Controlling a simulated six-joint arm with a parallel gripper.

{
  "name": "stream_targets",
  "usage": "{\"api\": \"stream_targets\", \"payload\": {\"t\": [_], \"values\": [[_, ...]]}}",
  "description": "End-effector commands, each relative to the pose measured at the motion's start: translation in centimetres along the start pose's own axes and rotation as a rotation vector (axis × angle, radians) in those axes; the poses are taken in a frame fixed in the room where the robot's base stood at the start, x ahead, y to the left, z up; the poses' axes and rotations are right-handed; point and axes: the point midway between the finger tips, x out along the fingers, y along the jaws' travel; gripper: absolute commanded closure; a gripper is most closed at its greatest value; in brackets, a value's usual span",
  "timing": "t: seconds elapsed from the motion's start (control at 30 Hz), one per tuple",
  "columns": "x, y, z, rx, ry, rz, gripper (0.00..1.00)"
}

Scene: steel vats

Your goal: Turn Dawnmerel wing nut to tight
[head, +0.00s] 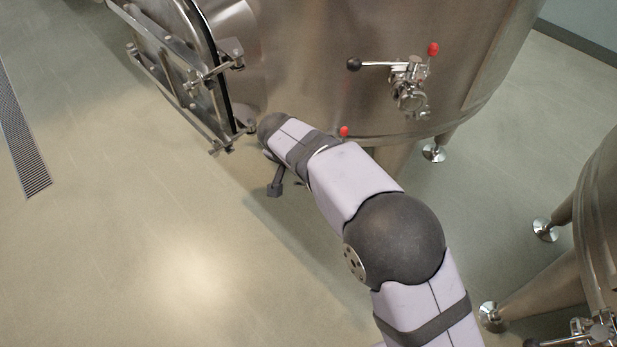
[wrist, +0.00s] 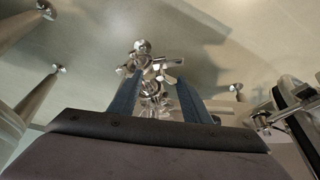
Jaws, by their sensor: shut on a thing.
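In the wrist view, the two blue fingers of my gripper (wrist: 157,73) stand on either side of a small shiny steel fitting. The winged piece between the fingertips, which I take as the wing nut (wrist: 160,65), is gripped there. Its exact angle is hard to tell at this size. No name is readable on it. In the head view, my arm covers the place where the gripper works, low on the large steel vat (head: 300,70), and hides the nut. A red knob (head: 343,131) shows just above my arm there.
A valve with black and red knobs (head: 408,88) is on the vat to the right. A framed hatch door (head: 180,65) juts out at the left. Vat legs (head: 434,152) stand behind my arm, and a second vat (head: 602,215) is at the right edge. The left floor is clear.

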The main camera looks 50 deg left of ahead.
Motion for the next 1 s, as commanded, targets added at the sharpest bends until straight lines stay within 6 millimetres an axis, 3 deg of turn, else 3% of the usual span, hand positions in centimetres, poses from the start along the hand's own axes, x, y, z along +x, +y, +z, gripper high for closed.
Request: {"api": "stream_targets", "payload": {"t": [0.03, 0.5, 1.0], "values": [[0.64, 0.05, 0.83, 0.039, -0.014, 0.027, 0.79], [0.18, -0.28, 0.38, 0.439, -0.011, 0.194, 0.79], [0.23, -0.6, 0.05, 0.665, -0.008, 0.284, 0.79]]}}
